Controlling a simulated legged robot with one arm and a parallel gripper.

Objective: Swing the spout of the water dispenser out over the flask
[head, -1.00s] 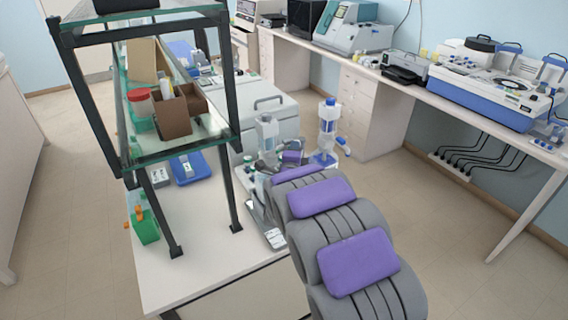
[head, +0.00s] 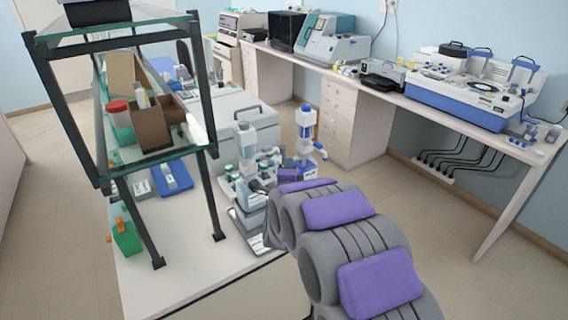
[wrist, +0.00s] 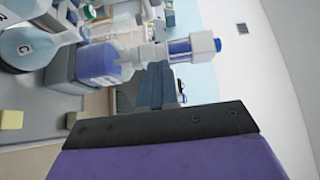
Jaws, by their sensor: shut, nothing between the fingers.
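The water dispenser (head: 305,128) stands upright on the bench, with a clear column and blue cap. Its spout (head: 321,153) points to the right in the head view. In the wrist view the dispenser lies sideways, with its blue bottle (wrist: 98,62) and blue-capped column (wrist: 190,49). A clear flask (wrist: 28,48) marked "C" is at the wrist view's upper left. I cannot make out the flask clearly in the head view. My gripper (wrist: 155,72) is shut and empty, close beside the dispenser column. I cannot tell whether it touches. The spout is mostly hidden in the wrist view.
A second capped bottle (head: 245,142) and small jars stand left of the dispenser. A glass shelf rack (head: 160,158) stands on the bench's left part. A grey box (head: 222,112) is behind. Open floor (head: 420,235) lies to the right.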

